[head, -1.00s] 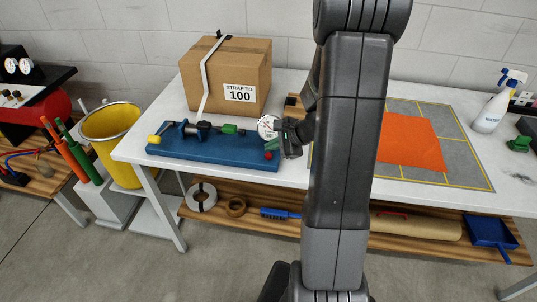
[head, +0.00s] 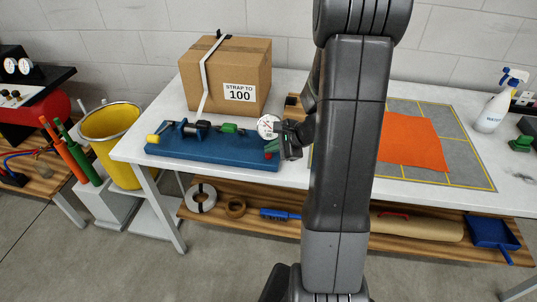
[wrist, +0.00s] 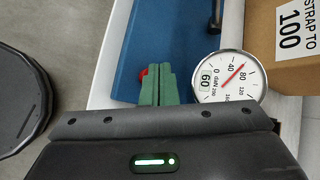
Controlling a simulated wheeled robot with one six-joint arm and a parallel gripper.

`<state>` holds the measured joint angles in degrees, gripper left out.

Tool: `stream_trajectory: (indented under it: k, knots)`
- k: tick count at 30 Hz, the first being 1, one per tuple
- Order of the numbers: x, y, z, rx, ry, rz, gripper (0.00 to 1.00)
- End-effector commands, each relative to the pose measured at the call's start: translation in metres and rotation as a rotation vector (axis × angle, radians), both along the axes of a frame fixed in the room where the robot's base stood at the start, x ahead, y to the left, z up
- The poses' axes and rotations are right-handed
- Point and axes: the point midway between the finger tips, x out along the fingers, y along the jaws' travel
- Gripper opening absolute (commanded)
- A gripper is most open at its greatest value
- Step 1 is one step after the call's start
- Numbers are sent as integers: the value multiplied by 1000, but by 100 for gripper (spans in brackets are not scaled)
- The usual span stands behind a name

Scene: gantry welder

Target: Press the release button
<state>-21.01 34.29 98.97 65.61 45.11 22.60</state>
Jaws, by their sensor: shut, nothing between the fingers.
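The red button (head: 268,156) sits at the right front end of the blue strapping rig (head: 215,159) on the white bench. In the wrist view the red button (wrist: 143,73) shows just left of the fingertips, partly hidden by them. My gripper (head: 271,147) is shut and empty, its green fingers right beside the button; I cannot tell whether they touch it. The fingers (wrist: 156,72) also show in the wrist view. A round white gauge (wrist: 230,77) stands right of the fingers, with a red needle and a display that seems to read 60.
A cardboard box (head: 228,77) marked "STRAP TO 100" with a white strap stands behind the rig. An orange sheet (head: 410,142) lies on a grey mat at right. A yellow bin (head: 111,133) stands left of the bench. The lower shelf holds tape rolls and a brush.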

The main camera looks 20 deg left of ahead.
Motion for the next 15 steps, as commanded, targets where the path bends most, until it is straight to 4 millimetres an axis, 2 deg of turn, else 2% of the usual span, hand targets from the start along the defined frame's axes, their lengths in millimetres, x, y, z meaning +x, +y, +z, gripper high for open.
stream_trajectory:
  k: [15]
  knots:
    - [0,0,-7,0,0,0,0]
